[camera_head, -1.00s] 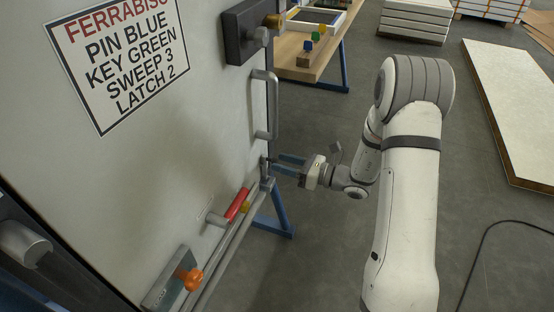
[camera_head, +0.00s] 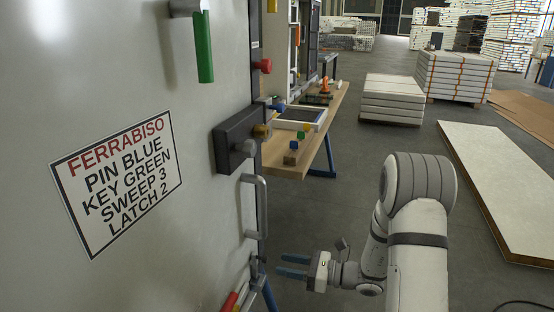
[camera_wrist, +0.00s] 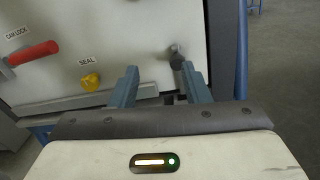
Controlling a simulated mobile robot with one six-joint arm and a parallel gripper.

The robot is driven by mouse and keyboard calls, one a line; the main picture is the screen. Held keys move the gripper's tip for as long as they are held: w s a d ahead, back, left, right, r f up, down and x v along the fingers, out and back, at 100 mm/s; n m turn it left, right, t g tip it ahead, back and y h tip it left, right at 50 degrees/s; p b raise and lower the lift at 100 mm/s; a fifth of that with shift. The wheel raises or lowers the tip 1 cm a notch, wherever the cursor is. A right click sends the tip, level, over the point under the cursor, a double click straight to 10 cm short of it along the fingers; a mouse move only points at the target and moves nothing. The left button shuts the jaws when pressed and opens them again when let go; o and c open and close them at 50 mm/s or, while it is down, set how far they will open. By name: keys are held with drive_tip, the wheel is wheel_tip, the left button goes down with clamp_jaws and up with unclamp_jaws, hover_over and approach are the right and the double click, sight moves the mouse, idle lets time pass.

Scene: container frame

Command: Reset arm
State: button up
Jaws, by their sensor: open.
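My gripper (camera_head: 292,267) is open and empty, in free air just right of the container door's edge in the head view. Its two blue-grey fingers also show in the wrist view (camera_wrist: 164,85), apart, with the lower part of the door (camera_wrist: 140,40) beyond them. My white arm folds down at the right of the head view. The door (camera_head: 110,90) carries a sign (camera_head: 118,184) reading FERRABISO, PIN BLUE, KEY GREEN, SWEEP 3, LATCH 2.
A grey door handle (camera_head: 258,205) is left of and above my gripper. A red-handled lever (camera_wrist: 33,53) and yellow seal (camera_wrist: 90,82) are on the door. A wooden workbench (camera_head: 285,162) stands behind. White panels (camera_head: 505,190) lie at right; grey floor between is clear.

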drive_tip(key=s+r+n+g+h+p, duration=0.4)
drive_tip(key=s+r+n+p, duration=0.35)
drive_tip(key=r, duration=0.35)
drive_tip(key=s+r+n+g+h+p, duration=0.3)
drive_tip(key=s+r+n+p, duration=0.4)
drive_tip(key=r, duration=0.4)
drive_tip(key=s+d+r+n+t+h+p, duration=0.1)
drive_tip(key=s+d+r+n+h+p, duration=0.1)
drive_tip(key=r, duration=0.4)
drive_tip(key=s+d+r+n+t+h+p, duration=0.2)
drive_tip(key=s+d+r+n+h+p, duration=0.1)
drive_tip(key=d+r+h+p, duration=0.1)
drive_tip(key=s+d+r+n+t+h+p, duration=0.1)
drive_tip(key=s+d+r+n+h+p, duration=0.1)
drive_tip(key=r+p, duration=0.4)
wheel_tip(320, 180, up, 2)
drive_tip(key=d+n+h, duration=0.1)
drive_tip(key=d+h, duration=0.1)
drive_tip(key=shift+s+d+r+t, duration=0.25)
drive_tip(key=shift+s+d+t, duration=0.05)
drive_tip(key=shift+d+t, duration=0.1)
drive_tip(key=shift+n, duration=0.25)
